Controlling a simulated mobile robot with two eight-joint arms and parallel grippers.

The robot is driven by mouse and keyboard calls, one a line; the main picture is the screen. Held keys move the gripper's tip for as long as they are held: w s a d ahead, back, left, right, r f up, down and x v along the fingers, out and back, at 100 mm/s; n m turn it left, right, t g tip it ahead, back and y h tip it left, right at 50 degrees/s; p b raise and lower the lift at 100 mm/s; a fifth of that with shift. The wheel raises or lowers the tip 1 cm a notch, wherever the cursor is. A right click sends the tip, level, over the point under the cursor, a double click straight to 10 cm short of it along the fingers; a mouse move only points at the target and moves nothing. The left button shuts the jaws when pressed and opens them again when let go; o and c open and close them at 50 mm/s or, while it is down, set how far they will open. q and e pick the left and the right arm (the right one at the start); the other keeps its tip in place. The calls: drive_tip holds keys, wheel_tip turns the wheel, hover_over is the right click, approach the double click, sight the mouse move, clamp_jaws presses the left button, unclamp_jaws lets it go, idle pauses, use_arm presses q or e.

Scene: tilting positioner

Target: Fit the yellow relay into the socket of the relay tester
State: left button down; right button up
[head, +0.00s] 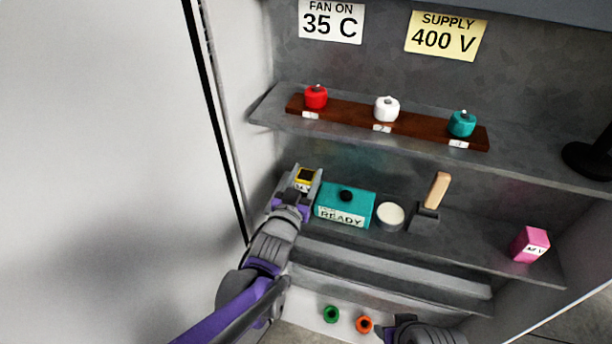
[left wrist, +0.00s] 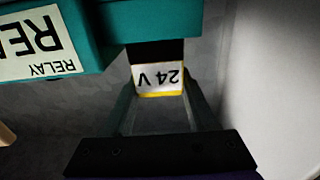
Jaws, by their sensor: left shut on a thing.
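The yellow relay (head: 305,174) has a dark face and a white label. In the left wrist view the relay (left wrist: 158,80) shows "24 V" upside down. My left gripper (head: 304,181) is shut on it, at the left end of the lower shelf. The teal relay tester (head: 332,197) stands just right of the gripper, with a white "READY" label and a black round part on top. The tester (left wrist: 110,65) fills the upper left of the left wrist view. I cannot make out its socket. My right gripper (head: 392,332) is partly in view at the bottom; its fingers are unclear.
A round cream-topped tin (head: 390,215), a wooden-handled tool (head: 436,192) and a pink box (head: 530,244) stand rightward on the lower shelf (head: 470,250). Red, white and teal knobs sit on a brown board (head: 345,115) above. Green (head: 331,314) and orange (head: 364,324) rings lie below.

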use_arm(q)
drive_tip(key=shift+f, duration=0.15)
drive_tip(key=shift+c, duration=1)
unclamp_jaws()
